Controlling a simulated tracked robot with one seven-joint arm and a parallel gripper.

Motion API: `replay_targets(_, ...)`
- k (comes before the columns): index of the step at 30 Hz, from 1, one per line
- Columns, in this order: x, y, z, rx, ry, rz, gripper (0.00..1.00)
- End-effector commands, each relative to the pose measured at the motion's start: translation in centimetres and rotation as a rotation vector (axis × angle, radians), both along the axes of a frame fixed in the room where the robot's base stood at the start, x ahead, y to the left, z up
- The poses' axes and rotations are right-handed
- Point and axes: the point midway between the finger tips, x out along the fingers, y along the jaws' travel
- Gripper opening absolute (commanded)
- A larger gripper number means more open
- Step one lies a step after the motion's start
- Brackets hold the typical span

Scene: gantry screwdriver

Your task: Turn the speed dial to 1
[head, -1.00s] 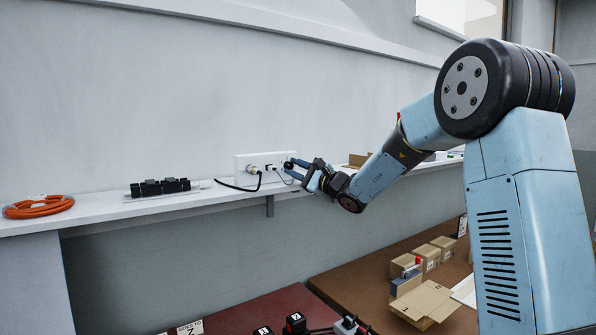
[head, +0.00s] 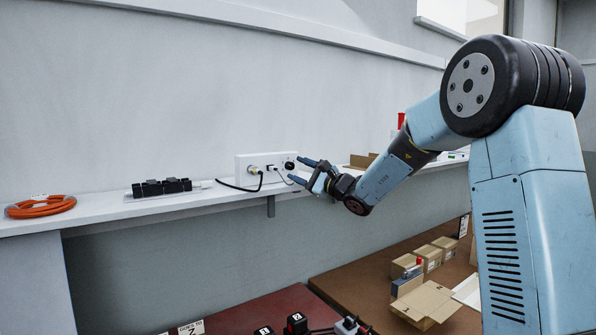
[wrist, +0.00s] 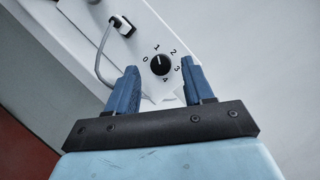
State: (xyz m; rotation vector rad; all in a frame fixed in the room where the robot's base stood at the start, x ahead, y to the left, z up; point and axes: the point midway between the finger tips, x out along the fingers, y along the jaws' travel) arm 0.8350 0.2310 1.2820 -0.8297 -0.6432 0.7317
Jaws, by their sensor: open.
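The speed dial (wrist: 160,65) is a round black knob with the numbers 0 to 4 around it in the wrist view. Its white pointer mark points up, close to the 1. In the head view the dial (head: 290,166) sits at the right end of the white control box (head: 246,169). My gripper (head: 301,170) is open and empty just right of the dial, its blue fingers spread. In the wrist view my gripper (wrist: 159,70) has one finger on each side of the dial's lower part, apparently clear of it.
A plug with a grey cable (wrist: 123,26) is beside the dial. A black cable (head: 238,187) runs from the box along the white shelf (head: 120,208). An orange cable coil (head: 40,206) and a black block row (head: 161,187) lie left. Cardboard boxes (head: 427,258) are below right.

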Motion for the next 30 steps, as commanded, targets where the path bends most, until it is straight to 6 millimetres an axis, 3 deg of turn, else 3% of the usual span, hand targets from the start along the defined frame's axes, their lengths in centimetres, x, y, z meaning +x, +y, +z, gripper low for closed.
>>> replay_targets(12,-4.6,-6.5,-1.9,-0.002,0.003,-0.005,0.55)
replay_targets(18,-6.3,-8.7,-2.5,-0.002,0.001,-0.004,0.55)
replay_targets(30,-7.0,-9.6,-2.8,-0.001,0.001,-0.001,0.55)
